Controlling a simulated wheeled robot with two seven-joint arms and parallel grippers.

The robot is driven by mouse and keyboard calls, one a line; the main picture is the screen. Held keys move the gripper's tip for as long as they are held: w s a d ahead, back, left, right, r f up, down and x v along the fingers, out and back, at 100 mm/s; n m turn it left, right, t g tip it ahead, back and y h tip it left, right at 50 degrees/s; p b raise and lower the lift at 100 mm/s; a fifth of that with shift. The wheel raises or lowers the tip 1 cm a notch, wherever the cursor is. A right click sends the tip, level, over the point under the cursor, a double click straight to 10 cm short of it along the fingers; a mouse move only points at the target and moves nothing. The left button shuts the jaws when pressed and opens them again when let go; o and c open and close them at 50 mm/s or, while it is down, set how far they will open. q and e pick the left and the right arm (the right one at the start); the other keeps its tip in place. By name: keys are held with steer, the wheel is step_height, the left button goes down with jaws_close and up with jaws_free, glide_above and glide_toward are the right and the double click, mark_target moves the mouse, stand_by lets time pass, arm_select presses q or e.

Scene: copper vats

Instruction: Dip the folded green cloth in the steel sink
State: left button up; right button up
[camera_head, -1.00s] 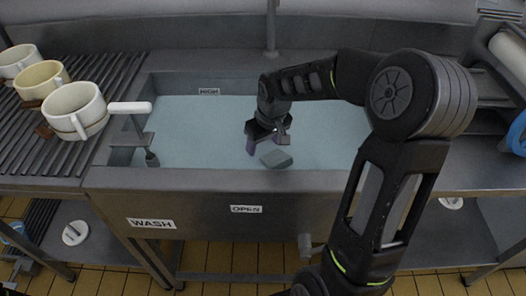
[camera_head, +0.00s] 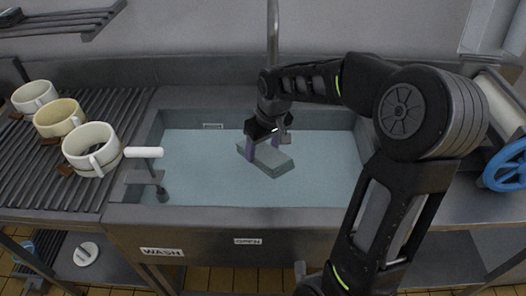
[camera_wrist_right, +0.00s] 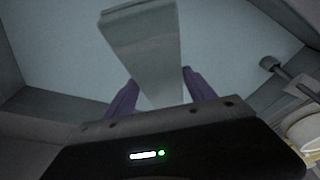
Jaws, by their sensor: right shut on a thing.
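The folded green cloth (camera_head: 270,160) is a flat grey-green pad in the middle of the steel sink (camera_head: 240,217). My right gripper (camera_head: 263,149) is shut on it, with a purple finger on either side of its near end. In the right wrist view the cloth (camera_wrist_right: 146,45) reaches out from between the purple fingers (camera_wrist_right: 157,92). The sink holds pale blue water (camera_head: 200,165). The cloth is over or at the water; I cannot tell how deep it sits. My left gripper is not in view.
Several mugs (camera_head: 92,149) stand on the ribbed drainboard (camera_head: 100,110) at the left. A spout (camera_head: 272,45) hangs behind the sink. A lever with a white handle (camera_head: 143,152) crosses the sink's left rim. A blue wheel (camera_head: 505,168) is at the right.

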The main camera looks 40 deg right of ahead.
mark_target(263, 151)
steer(key=p+v, duration=0.1)
steer(key=v, duration=0.1)
steer(key=w+p+v, duration=0.1)
steer(key=p+v, duration=0.1)
steer(key=v, duration=0.1)
steer(key=p+v, duration=0.1)
steer(key=v, duration=0.1)
steer(key=shift+w+r+p, duration=0.3)
steer(key=shift+r, duration=0.3)
stand_by(0.5)
